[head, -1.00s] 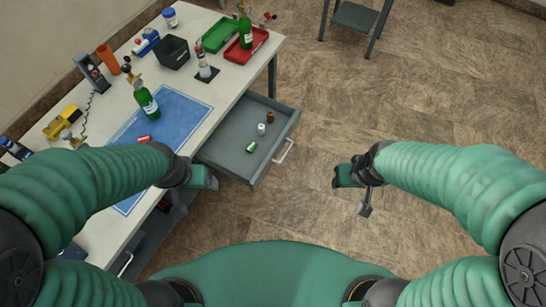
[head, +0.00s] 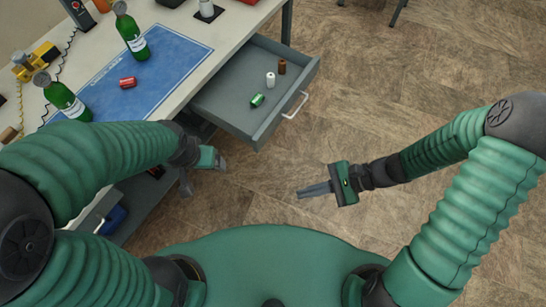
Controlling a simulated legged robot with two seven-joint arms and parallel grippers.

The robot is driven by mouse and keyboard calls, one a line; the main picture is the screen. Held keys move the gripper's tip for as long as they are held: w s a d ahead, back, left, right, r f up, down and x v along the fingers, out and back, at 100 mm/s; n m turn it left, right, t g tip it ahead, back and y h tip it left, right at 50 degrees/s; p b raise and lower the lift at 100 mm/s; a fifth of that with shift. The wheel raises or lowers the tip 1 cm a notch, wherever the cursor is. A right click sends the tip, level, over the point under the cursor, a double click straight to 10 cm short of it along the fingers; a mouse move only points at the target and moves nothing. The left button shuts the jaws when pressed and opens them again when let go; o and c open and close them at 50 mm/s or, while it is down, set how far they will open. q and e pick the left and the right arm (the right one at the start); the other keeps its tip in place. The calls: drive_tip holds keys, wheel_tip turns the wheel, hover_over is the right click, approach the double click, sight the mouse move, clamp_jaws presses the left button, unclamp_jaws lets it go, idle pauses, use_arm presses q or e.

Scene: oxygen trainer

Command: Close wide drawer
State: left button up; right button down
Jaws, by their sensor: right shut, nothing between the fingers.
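The wide grey drawer (head: 225,98) stands pulled out from under the white-topped workbench (head: 226,35). Its pale handle (head: 296,105) is on the front panel, facing right. Inside lie a green cylinder (head: 257,100), a white one (head: 270,79) and a brown one (head: 282,66). My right gripper (head: 300,191) is shut and empty, below the handle in the picture and apart from it, fingers pointing left. My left gripper (head: 218,162) is near the drawer's lower left corner, beside the bench; its fingers are too unclear to judge.
On the bench are a blue mat (head: 165,62), a red cylinder (head: 127,82), two green bottles (head: 131,35) (head: 65,100) and a yellow device (head: 38,60). A lower drawer or shelf with a blue item (head: 113,218) is under the bench. The floor (head: 420,60) right of the drawer is clear.

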drive_tip(key=w+f+m+t+y+b, duration=0.3)
drive_tip(key=w+f+m+b, duration=0.1)
drive_tip(key=f, duration=0.3)
drive_tip(key=m+t+y+b, duration=0.1)
drive_tip(key=m+t+b, duration=0.3)
drive_tip(key=m+t, duration=0.35)
approach(265, 138)
drive_tip(key=shift+n, duration=0.35)
drive_tip(key=b+x, duration=0.3)
drive_tip(key=x, duration=0.3)
drive_tip(key=shift+w+a+f, duration=0.15)
drive_tip(key=shift+w+a, duration=0.05)
drive_tip(key=shift+a, duration=0.15)
use_arm(q)
drive_tip(key=s+x, duration=0.3)
drive_tip(key=x, duration=1.1)
drive_tip(key=shift+s+f, duration=0.25)
drive_tip(key=shift+f, duration=0.35)
drive_tip(key=shift+r, duration=0.15)
use_arm(e)
drive_tip(key=shift+w+a, duration=0.1)
drive_tip(key=shift+w, duration=0.05)
